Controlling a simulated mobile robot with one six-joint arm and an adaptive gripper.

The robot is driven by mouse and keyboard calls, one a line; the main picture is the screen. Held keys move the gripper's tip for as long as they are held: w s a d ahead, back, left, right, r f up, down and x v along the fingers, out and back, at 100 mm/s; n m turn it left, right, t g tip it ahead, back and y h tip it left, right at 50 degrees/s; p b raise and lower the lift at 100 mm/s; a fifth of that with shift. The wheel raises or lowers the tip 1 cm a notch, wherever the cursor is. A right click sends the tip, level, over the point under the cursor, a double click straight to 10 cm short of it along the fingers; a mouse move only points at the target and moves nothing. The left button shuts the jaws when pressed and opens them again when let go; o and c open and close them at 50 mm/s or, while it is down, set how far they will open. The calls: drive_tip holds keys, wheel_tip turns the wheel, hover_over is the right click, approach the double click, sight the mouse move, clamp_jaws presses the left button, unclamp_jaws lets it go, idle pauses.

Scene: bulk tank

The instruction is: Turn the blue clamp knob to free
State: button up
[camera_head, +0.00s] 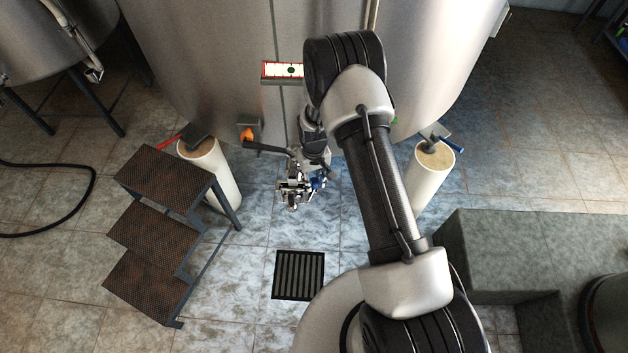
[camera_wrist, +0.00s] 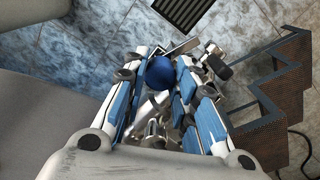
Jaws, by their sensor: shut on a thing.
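The blue clamp knob (camera_wrist: 160,72) is a round, dark blue ball between the two fingers of my gripper (camera_wrist: 161,84) in the wrist view. The fingers, with pale blue pads, are shut on it from both sides. Metal clamp and pipe parts (camera_wrist: 150,112) lie between and beyond the fingers. In the head view my gripper (camera_head: 304,184) is low in front of the tank, at the outlet fitting. A bit of blue (camera_head: 318,183) shows there, but my arm and gripper hide most of the fitting, and the knob's marking cannot be read.
The steel tank (camera_head: 230,60) stands behind, on white pillars (camera_head: 213,170). A red handle (camera_head: 172,141) is at left, a blue one (camera_head: 450,143) at right. Rusty steps (camera_head: 165,182) stand left, a grey-green block (camera_head: 520,250) right. Floor around the drain grate (camera_head: 298,275) is clear.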

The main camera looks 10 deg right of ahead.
sight(314, 181)
drive_tip(key=shift+n+b, duration=0.45)
drive_tip(key=shift+n, duration=1.55)
drive_tip(key=o, duration=1.1)
drive_tip(key=shift+r, duration=0.1)
wheel_tip(314, 181, up, 12)
drive_tip(key=shift+f, duration=0.1)
